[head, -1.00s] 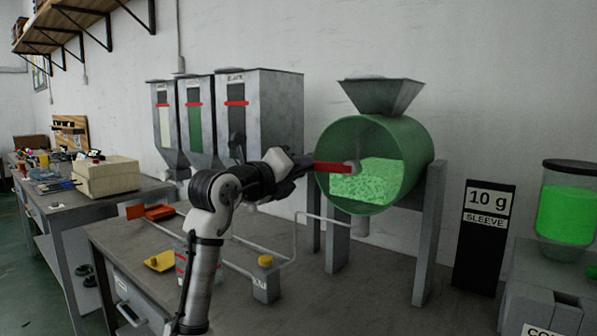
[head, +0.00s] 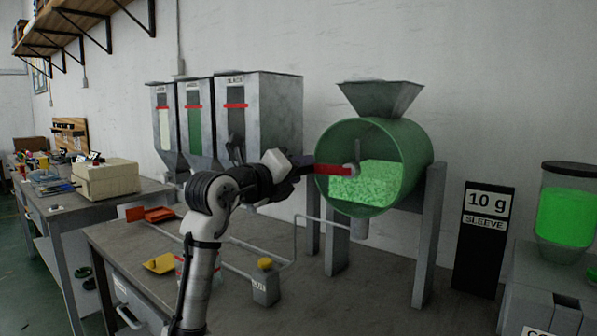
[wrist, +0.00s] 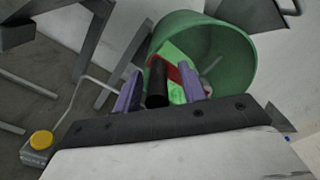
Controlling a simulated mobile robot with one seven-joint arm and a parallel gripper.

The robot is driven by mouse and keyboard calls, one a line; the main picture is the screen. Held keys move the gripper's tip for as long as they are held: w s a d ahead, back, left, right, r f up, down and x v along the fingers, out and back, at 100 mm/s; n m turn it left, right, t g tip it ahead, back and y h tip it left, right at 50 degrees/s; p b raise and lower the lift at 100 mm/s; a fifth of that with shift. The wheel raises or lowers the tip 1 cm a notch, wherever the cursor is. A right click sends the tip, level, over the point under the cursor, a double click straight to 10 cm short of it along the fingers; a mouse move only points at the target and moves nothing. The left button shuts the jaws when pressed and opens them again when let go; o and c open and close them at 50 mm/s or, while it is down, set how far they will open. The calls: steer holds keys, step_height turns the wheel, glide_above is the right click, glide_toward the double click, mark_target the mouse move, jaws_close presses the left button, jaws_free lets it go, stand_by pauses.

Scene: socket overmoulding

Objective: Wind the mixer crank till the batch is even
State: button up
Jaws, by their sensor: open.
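The mixer is a green drum (head: 412,150) on grey legs, with its open mouth facing me. The batch (head: 365,184) inside is bright green with paler specks; it also shows in the wrist view (wrist: 177,94). A red crank arm (head: 336,170) crosses the drum mouth, pointing left from the hub. My gripper (head: 303,166) is at the crank's outer end. In the wrist view, my gripper's purple fingers (wrist: 160,84) stand apart on either side of the black crank handle (wrist: 157,88). I cannot tell whether either finger touches it.
A grey hopper (head: 381,97) tops the drum. Several bins (head: 275,110) stand behind my arm. A black "10 g sleeve" sign (head: 483,240) stands to the right.

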steer(key=b+v, duration=0.1)
steer(key=v, duration=1.2)
steer(key=shift+s+a, duration=0.1)
steer(key=shift+a, duration=0.05)
